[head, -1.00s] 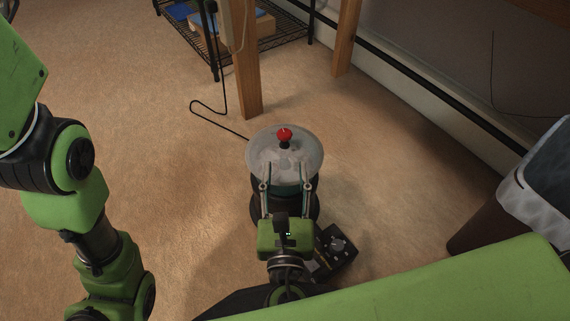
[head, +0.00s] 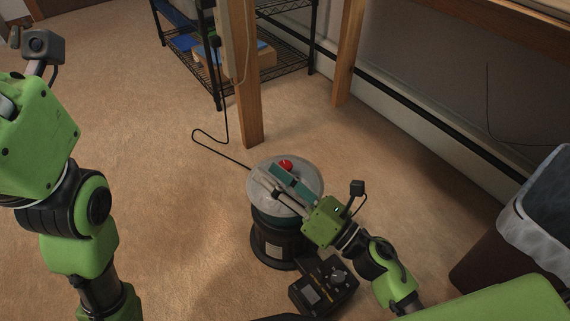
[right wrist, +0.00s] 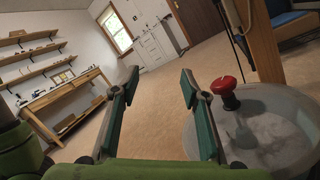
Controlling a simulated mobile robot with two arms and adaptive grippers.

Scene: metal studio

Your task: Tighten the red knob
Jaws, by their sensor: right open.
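The red knob (head: 285,165) stands on the clear round lid (head: 256,193) of a dark, pot-like vessel (head: 277,237) on the carpet. It also shows in the right wrist view (right wrist: 224,86), on a short dark stem. My right gripper (head: 266,172) reaches over the lid from the lower right, its fingers slanting to the upper left. It is open and empty. In the right wrist view, the knob lies outside the jaws, to the right of the right finger, not between the fingers (right wrist: 160,76). My left arm is at the left; its fingers are not clearly visible.
A black control box (head: 324,286) sits on the floor just in front of the vessel. A wooden table leg (head: 247,90) and a black cable (head: 212,143) are behind it. A lined bin (head: 510,235) stands at the right. Carpet left of the vessel is clear.

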